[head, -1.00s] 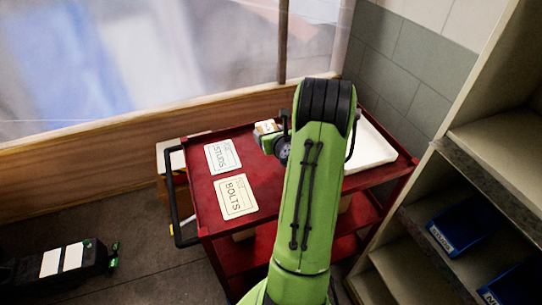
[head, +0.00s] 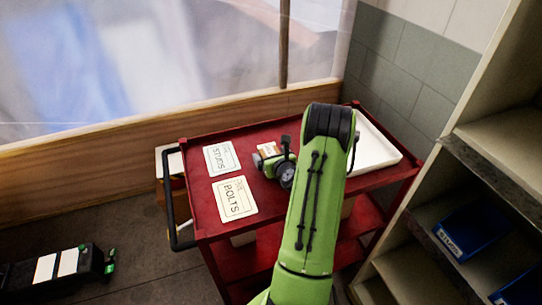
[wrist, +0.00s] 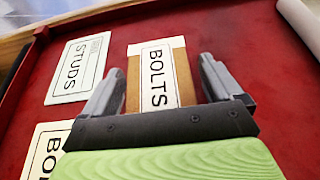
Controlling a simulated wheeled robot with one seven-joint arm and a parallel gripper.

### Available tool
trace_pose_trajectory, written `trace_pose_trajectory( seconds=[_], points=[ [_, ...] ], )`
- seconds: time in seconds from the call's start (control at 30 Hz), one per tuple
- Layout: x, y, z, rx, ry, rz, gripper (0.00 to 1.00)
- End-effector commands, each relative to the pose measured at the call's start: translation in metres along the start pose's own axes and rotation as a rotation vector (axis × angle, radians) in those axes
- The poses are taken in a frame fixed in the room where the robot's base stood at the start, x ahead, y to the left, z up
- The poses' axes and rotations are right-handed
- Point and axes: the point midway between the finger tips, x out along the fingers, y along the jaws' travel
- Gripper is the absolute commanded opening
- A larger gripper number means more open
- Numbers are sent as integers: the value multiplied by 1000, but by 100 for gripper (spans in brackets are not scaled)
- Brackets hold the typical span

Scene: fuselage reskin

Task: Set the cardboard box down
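The cardboard box (wrist: 133,82) carries a white BOLTS label and lies between my fingers in the wrist view. In the head view its small visible part (head: 268,149) shows just beyond my gripper (head: 274,163), low over the red cart top; the arm and gripper hide the rest. My gripper (wrist: 162,68) is open around the box, with a narrow gap showing on each side. The box appears to rest on the cart top (head: 203,190), though its underside is hidden.
A STUDS card (head: 222,158) and a BOLTS card (head: 235,198) lie on the cart, left of the box. A white tray (head: 378,150) takes up the cart's right end. Shelves with blue bins (head: 462,232) stand at right. A wooden-framed window panel (head: 90,146) is behind.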

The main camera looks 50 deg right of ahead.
Motion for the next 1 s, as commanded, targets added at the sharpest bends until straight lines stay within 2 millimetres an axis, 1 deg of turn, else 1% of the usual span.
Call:
trace_pose_trajectory(
  seconds=[0.23, 0.33, 0.37, 0.47, 0.7, 0.77, 1.0],
  points=[
    [0, 0, 0, 0, 0, 0, 96],
    [-3, 0, 4, 0, 0, 0, 96],
    [-7, -1, 3, 1, 0, -2, 96],
    [-28, -2, 0, 3, 1, -4, 96],
    [-96, -1, -1, 1, -4, -7, 96],
    [-97, -1, 0, -7, -13, 1, 96],
    [-116, 0, 1, -5, -7, 2, 96]
  ],
)
